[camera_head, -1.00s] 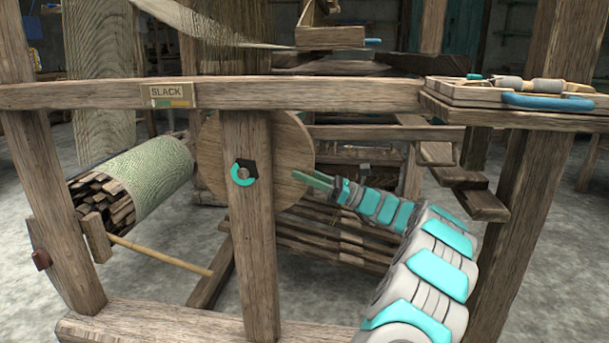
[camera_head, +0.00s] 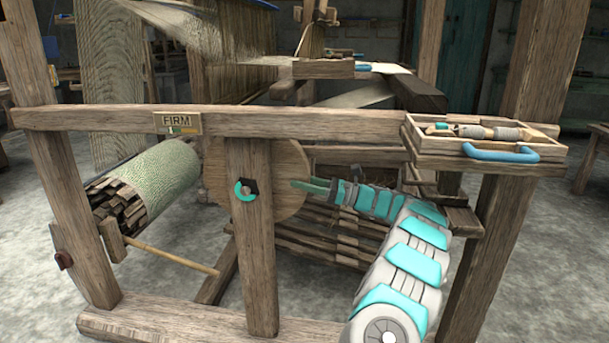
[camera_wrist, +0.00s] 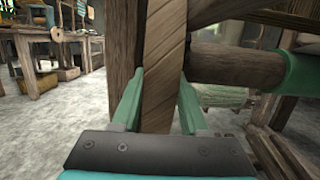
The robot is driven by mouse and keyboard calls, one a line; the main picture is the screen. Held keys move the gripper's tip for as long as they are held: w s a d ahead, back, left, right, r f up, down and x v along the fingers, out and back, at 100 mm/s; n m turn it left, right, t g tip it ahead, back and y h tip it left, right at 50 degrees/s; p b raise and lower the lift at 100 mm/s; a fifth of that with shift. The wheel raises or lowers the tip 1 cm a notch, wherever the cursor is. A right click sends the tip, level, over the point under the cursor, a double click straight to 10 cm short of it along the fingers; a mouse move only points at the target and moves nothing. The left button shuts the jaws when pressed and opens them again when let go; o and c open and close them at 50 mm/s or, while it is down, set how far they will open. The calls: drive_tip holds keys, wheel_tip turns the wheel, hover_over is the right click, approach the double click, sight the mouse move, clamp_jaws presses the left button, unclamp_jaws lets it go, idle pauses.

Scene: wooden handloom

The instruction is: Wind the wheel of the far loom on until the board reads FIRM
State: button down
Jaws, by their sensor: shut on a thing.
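The loom's round wooden wheel (camera_head: 288,180) stands behind a front post, which hides its middle. The small board (camera_head: 178,123) on the front beam reads FIRM, with a coloured scale under the word. My gripper (camera_head: 298,185) is at the right edge of the wheel. In the wrist view, the green fingers of my gripper (camera_wrist: 160,100) are on either side of the wheel's wooden rim (camera_wrist: 163,70), which stands edge-on between them. The gripper is shut on the rim. A teal and black fitting (camera_head: 246,190) sits on the front post.
A tray (camera_head: 540,168) with a blue handle and several tools stands on the right end of the beam. A cloth-wrapped roller (camera_head: 160,175) lies at the left. Posts and the lower beam frame my arm closely.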

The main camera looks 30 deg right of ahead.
idle(0.3)
drive_tip(key=shift+c, duration=2.1)
unclamp_jaws()
